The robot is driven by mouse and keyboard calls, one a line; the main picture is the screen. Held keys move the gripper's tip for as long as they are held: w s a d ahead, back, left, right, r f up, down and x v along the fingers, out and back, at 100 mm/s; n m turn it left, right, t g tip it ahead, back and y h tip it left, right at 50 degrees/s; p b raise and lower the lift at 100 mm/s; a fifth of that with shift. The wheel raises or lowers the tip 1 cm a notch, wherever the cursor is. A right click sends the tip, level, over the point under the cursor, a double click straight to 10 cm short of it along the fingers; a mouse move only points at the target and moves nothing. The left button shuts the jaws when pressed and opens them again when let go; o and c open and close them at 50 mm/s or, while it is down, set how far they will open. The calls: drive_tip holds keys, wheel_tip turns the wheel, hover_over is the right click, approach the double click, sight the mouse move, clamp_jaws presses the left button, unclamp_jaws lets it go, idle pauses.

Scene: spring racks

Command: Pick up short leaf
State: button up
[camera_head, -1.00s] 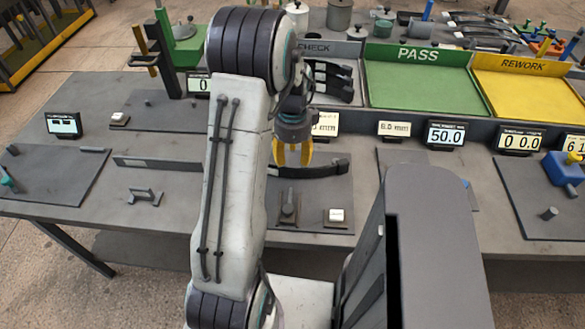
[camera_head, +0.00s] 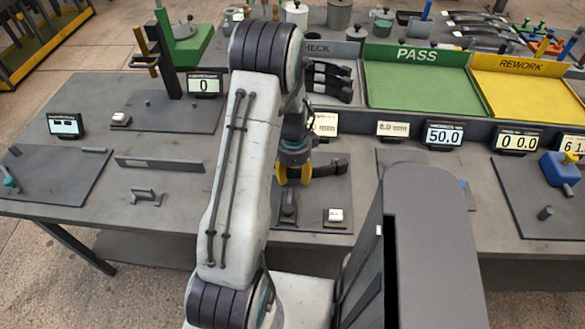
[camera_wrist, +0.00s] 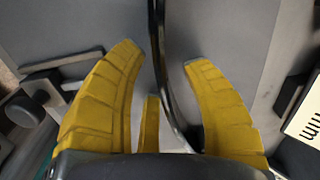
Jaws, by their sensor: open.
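A dark, slightly curved leaf (camera_head: 329,168) lies across the grey pad at the middle of the bench, its right end showing in the head view. I take it to be the short leaf. My gripper (camera_head: 293,180) is low over its left part, which the yellow fingers and wrist hide. A gap shows on the left side. Whether the right finger touches it I cannot tell. The fingers are open.
A dark clamp-like fixture (camera_head: 288,208) and a small white-topped block (camera_head: 335,216) stand in front of the leaf. Displays, one reading 50.0 (camera_head: 445,134), line the back edge. Several dark leaves (camera_head: 330,82) lie in the CHECK tray, beside the green PASS tray (camera_head: 418,85).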

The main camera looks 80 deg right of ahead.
sight(296, 169)
clamp_jaws()
idle(0.3)
drive_tip(key=shift+r, duration=0.2)
drive_tip(key=shift+r+p, duration=0.3)
drive_tip(key=r, duration=0.1)
drive_tip(key=r+p, duration=0.2)
drive_tip(key=r, duration=0.1)
drive_tip(key=shift+s+d, duration=0.2)
drive_tip(key=shift+s, duration=0.1)
drive_tip(key=s+d+r+p, duration=0.2)
drive_tip(key=s+r+p, duration=0.2)
drive_tip(key=s, duration=0.6)
drive_tip(key=shift+s+r+p, duration=0.4)
drive_tip(key=shift+r, duration=0.7)
